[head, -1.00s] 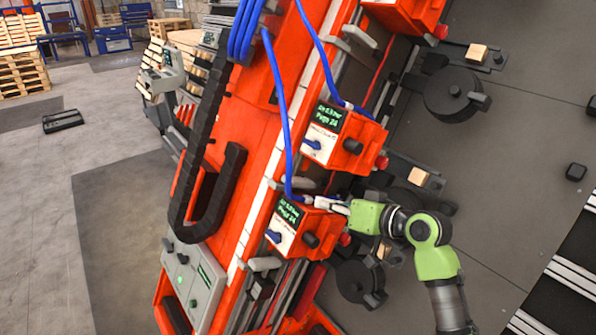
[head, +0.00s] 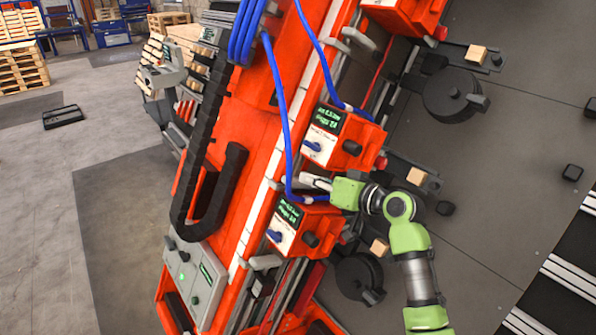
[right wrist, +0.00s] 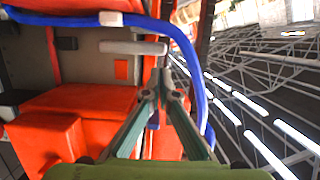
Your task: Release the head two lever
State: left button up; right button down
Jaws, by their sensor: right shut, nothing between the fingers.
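Orange head units with small green-lit displays sit along the tilted orange gantry beam. I cannot tell from the labels which is head two. My right gripper (head: 323,185) is just above the lower head unit (head: 300,228) and below the middle head unit (head: 338,140). A pale grey lever (right wrist: 132,47) lies across the top of the right wrist view. The shut, empty fingertips (right wrist: 163,76) are just below the lever's right end; I cannot tell whether they touch it. In the head view the fingers partly cover that spot. My left gripper is not in view.
Blue hoses (head: 281,110) run down to the head units, and one (right wrist: 190,55) loops close around my fingers. A black cable chain (head: 210,170) hangs on the beam's left. A grey control panel (head: 195,285) is at lower left. Black round reels (head: 452,95) stand at right.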

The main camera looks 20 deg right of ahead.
aim_at(299, 183)
jog(key=shift+p+x, duration=0.55)
jog(key=shift+x, duration=1.55)
jog(key=shift+f, duration=0.15)
